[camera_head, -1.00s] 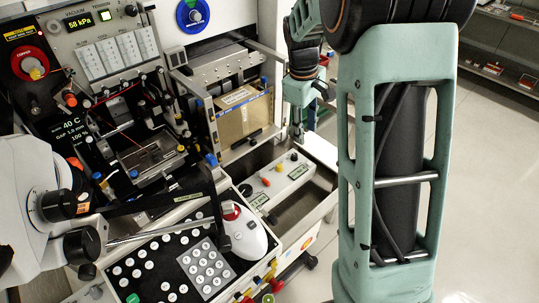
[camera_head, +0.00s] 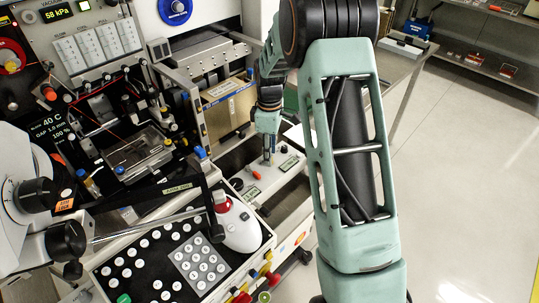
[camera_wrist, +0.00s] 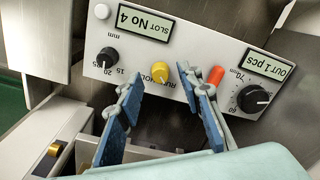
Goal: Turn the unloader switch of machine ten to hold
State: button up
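The unloader's sloped panel (camera_head: 264,186) is at the lower middle of the head view. In the wrist view the panel (camera_wrist: 205,48) appears upside down. Its yellow knob (camera_wrist: 159,71) sits by partly covered RUN and HOLD lettering; I cannot tell which side it points to. My gripper (camera_wrist: 161,84) is open, its two blue fingers on either side of the yellow knob in the picture, with no clear contact. In the head view my gripper (camera_head: 269,153) hangs over the panel, and its fingers hide the yellow knob.
A red lever (camera_wrist: 216,75) is close beside the right finger in the wrist view. Black dials stand at the right (camera_wrist: 253,98) and left (camera_wrist: 107,57). A red-and-white mouse-like controller (camera_head: 239,228) and a button keypad (camera_head: 150,268) lie left of the panel.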

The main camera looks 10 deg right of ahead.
jog(key=shift+f, duration=0.55)
grip_shut()
